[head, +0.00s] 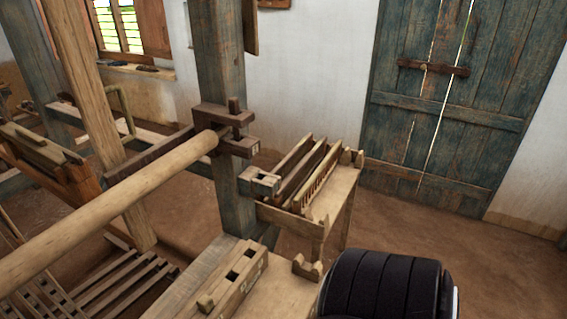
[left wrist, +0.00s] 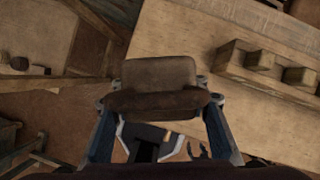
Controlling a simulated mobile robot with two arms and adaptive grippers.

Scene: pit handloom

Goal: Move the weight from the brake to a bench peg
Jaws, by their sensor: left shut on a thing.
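My left gripper (left wrist: 162,102) is shut on a dark brown, rusty-looking weight (left wrist: 160,74) in the left wrist view. The weight sits between the two fingertips. Behind it a pale wooden bench surface (left wrist: 190,30) fills the upper right, and a wooden rail with short blocks or pegs (left wrist: 262,60) lies to the right of the weight. I cannot tell the height of the weight over the bench. Neither gripper shows in the head view, and the weight is not seen there. The brake is not clearly identifiable.
In the head view, a round wooden beam (head: 110,205) meets a blue-grey post (head: 220,70). A small table (head: 335,205) holds slatted wooden frames. A low block with square holes (head: 235,280) lies in front. Open earth floor (head: 430,240) lies before the blue door (head: 440,110).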

